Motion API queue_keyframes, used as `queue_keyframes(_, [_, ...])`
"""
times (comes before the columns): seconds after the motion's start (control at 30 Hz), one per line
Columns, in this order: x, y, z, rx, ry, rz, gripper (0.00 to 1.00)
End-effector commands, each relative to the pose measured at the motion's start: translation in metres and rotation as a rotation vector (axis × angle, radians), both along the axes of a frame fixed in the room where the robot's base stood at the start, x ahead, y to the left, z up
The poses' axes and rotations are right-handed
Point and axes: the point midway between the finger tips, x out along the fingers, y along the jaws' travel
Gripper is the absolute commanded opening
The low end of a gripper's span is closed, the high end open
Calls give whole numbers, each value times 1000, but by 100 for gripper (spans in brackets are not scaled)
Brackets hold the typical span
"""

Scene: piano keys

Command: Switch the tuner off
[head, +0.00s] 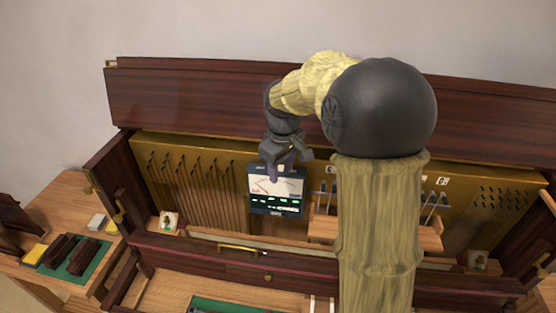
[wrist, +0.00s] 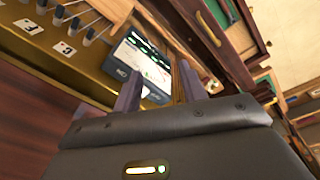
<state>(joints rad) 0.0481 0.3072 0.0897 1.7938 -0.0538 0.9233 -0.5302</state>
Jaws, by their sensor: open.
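The tuner (head: 277,205) is a dark box with a white needle dial and lit green marks. It stands upright against the brass-coloured panel inside the open piano, left of a wooden tool rack. The tuner also shows in the wrist view (wrist: 128,58), tilted, with its green marks lit. My gripper (head: 287,163) is at the tuner's top edge, and one finger covers part of the dial. In the wrist view my gripper (wrist: 160,88) has its fingers apart with nothing held between them. I cannot tell whether a finger touches the tuner. I cannot make out its switch.
The wooden rack (head: 322,228) holds several tools right of the tuner, partly behind my arm. A dark wooden rail with a brass handle (head: 238,248) runs in front. A side table (head: 45,225) at left holds small blocks and a green mat.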

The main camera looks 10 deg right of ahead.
Motion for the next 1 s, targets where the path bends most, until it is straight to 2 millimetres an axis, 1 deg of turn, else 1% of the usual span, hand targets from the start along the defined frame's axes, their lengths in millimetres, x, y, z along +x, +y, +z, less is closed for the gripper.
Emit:
queue_keyframes(0.03, [16,0,10,-6,8,48,42])
queue_keyframes(0.2, [56,-2,40,-22,43,218,42])
queue_keyframes(0.4, [91,-7,73,-30,84,410,42])
queue_keyframes(0.47, [99,-10,82,-30,94,461,42])
queue_keyframes(0.57, [107,-14,93,-26,108,528,42])
queue_keyframes(0.67, [110,-16,100,-24,118,569,42])
queue_keyframes(1.0, [111,-17,101,-23,120,583,42])
